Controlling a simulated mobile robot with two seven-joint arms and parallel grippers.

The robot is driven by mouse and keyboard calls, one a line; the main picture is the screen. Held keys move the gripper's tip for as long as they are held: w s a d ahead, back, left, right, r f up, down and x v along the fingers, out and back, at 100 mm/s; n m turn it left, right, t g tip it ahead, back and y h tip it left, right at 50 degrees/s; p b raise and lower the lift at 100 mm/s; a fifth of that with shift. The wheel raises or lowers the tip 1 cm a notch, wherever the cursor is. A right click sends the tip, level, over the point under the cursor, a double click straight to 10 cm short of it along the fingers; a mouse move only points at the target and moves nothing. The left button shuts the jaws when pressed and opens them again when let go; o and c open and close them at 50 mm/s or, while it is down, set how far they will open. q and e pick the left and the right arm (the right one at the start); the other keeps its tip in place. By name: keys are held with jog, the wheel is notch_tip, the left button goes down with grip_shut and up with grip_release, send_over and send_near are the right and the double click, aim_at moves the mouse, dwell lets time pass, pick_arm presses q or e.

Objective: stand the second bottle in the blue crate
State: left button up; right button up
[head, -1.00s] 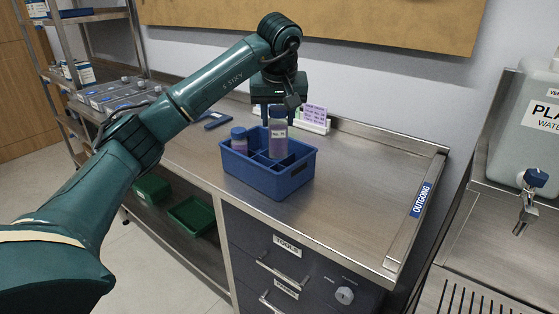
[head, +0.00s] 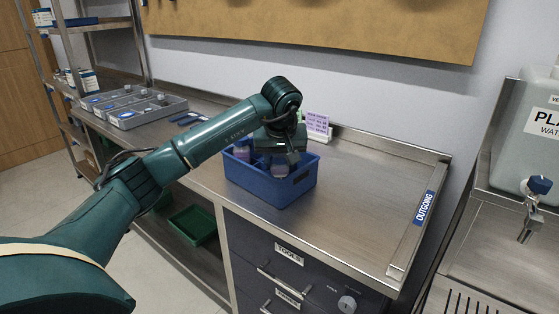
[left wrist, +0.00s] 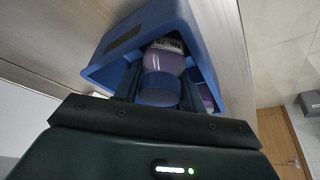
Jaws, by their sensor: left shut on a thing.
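The blue crate (head: 274,188) stands on the steel counter. One bottle (head: 242,154) with a purple lower part stands in its left part; part of it also shows at the right in the left wrist view (left wrist: 205,93). My left gripper (head: 279,158) reaches down over the crate and is shut on another bottle (left wrist: 164,65), which has a blue cap and a white label. This bottle is low inside the crate, mostly hidden by gripper and crate wall in the head view. I cannot tell whether it touches the crate floor. My right gripper is not in view.
A grey tray (head: 140,108) of items sits at the counter's far left. The counter (head: 355,185) right of the crate is clear up to a raised edge marked OUTGOING.

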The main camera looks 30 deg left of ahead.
pick_arm(q)
jog(key=o, duration=1.1)
jog(key=shift+c, duration=0.2)
jog(key=v, duration=1.2)
jog(key=shift+p, duration=0.4)
jog(key=shift+w, duration=0.1)
